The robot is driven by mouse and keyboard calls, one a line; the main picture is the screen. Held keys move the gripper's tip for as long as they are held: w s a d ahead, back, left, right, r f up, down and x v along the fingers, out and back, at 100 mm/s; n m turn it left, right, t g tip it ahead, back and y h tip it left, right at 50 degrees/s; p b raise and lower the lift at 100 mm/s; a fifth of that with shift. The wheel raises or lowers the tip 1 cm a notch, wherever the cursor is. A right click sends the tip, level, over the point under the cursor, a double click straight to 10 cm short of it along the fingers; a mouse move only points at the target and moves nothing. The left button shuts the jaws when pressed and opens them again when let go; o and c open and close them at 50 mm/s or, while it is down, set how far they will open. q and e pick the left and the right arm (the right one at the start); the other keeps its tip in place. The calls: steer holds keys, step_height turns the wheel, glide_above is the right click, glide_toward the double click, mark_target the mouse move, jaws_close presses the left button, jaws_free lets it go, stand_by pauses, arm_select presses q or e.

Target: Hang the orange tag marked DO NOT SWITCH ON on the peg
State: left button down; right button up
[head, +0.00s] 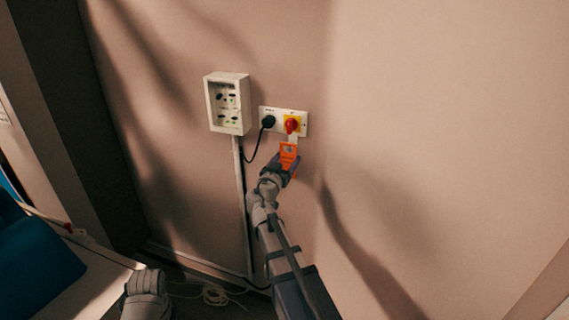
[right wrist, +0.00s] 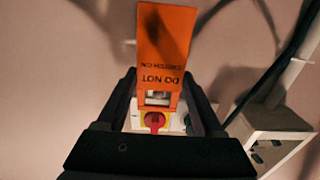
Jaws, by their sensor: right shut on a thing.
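The orange tag (head: 288,151) is in my right gripper (head: 284,166), raised in front of the wall just below the red and yellow rotary switch (head: 292,124). In the right wrist view the tag (right wrist: 165,45) shows DO NOT SWITCH ON upside down, between the dark fingers of the right gripper (right wrist: 160,78). A small opening in the tag shows something pale through it. The switch (right wrist: 155,120) appears beyond the gripper's palm edge. I cannot make out the peg clearly, nor whether the tag touches it.
A white socket box (head: 212,106) is on the wall left of the switch plate. A black plug (head: 268,122) sits in the plate, its cable hanging left of my right arm. White trunking (head: 240,200) runs down the wall. The wall to the right is bare.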

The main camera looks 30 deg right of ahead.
steer(key=shift+x, duration=0.8)
steer(key=shift+w+d+f+b, duration=0.35)
steer(key=shift+d+f+b, duration=0.05)
steer(key=o, duration=1.3)
steer(key=shift+o, duration=0.2)
steer(key=v, duration=0.7)
steer(key=shift+s+a, duration=0.3)
